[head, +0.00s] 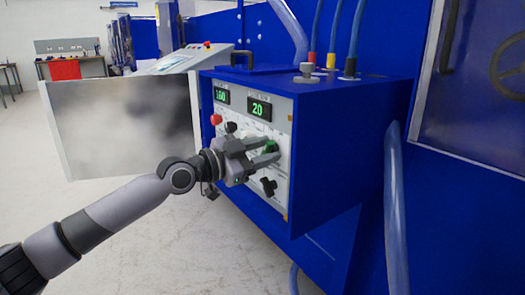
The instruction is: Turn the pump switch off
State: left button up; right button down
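The blue control box (345,125) stands right of the middle, with a grey panel on its left-facing side. The panel has two green displays (260,108), a red knob (215,119), black knobs (268,186) and a green switch (269,147). I cannot read which of these is the pump switch. My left gripper (273,152) is at the panel, its two fingers apart on either side of the green switch. The fingers partly hide the switch, and I cannot tell whether they touch it. My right gripper is not in view.
An open door panel (122,125) stands left of the box. Hoses rise from the box top, and a clear hose (396,215) hangs at its right. A blue machine with a window (480,90) is at the right. The floor at lower left is clear.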

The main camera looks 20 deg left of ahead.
pick_arm(q)
grip_shut()
jog(key=shift+n, duration=0.3)
jog(key=n+p, duration=0.1)
jog(key=n, duration=0.2)
jog(key=shift+r, duration=0.15)
jog(key=n+p, duration=0.1)
jog(key=n, duration=0.3)
jog(key=shift+n, duration=0.4)
jog(key=shift+a+r+n+p, duration=0.1)
jog(key=shift+n+p, duration=0.6)
jog(key=shift+n, duration=1)
jog(key=shift+p, duration=0.3)
